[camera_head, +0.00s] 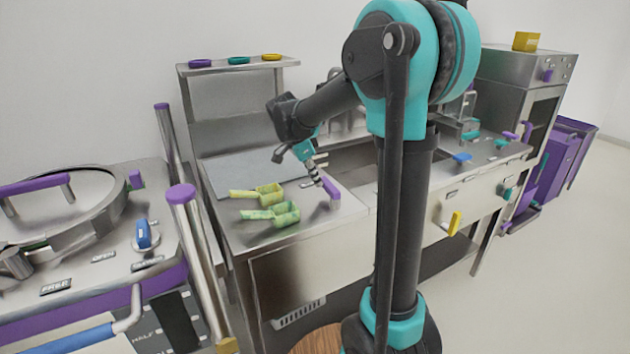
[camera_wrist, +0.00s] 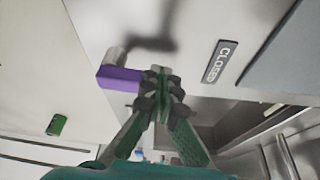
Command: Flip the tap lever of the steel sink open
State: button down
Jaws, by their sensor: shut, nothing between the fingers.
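The tap lever (camera_head: 331,189) has a purple grip and stands on the front right of the steel counter, left of the sink basin (camera_head: 360,164). In the wrist view its purple grip (camera_wrist: 120,78) lies just left of my fingertips, on a short grey stem. My gripper (camera_head: 317,178) points down beside the lever. In the wrist view my fingertips (camera_wrist: 160,76) are together with nothing between them. They look very close to the grip; I cannot tell whether they touch. A CLOSED label (camera_wrist: 222,62) lies right of them. My arm hides much of the sink.
A yellow-green scoop (camera_head: 262,194) and a green scoop (camera_head: 274,214) lie on the counter left of the lever. A shelf (camera_head: 240,65) with small coloured items stands behind. A purple-capped post (camera_head: 182,195) rises at the counter's left. Left is a round-lidded machine (camera_head: 80,235).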

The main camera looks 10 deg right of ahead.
jog(key=d+m, duration=0.1)
jog(key=w+d+m+g, duration=0.1)
jog(key=m, duration=0.1)
jog(key=shift+w+d, duration=0.15)
jog(key=shift+d, duration=0.4)
jog(key=shift+w+d, duration=0.15)
jog(key=shift+d, duration=0.4)
jog(key=shift+s+d, duration=0.15)
jog(key=shift+d, duration=0.75)
jog(key=shift+s+d, duration=0.1)
jog(key=shift+d, duration=0.75)
jog(key=shift+s+d, duration=0.4)
jog(key=shift+d, duration=0.2)
jog(key=shift+s+d, duration=0.4)
jog(key=shift+d, duration=0.2)
jog(key=v, duration=1.2)
jog(key=shift+d, duration=0.1)
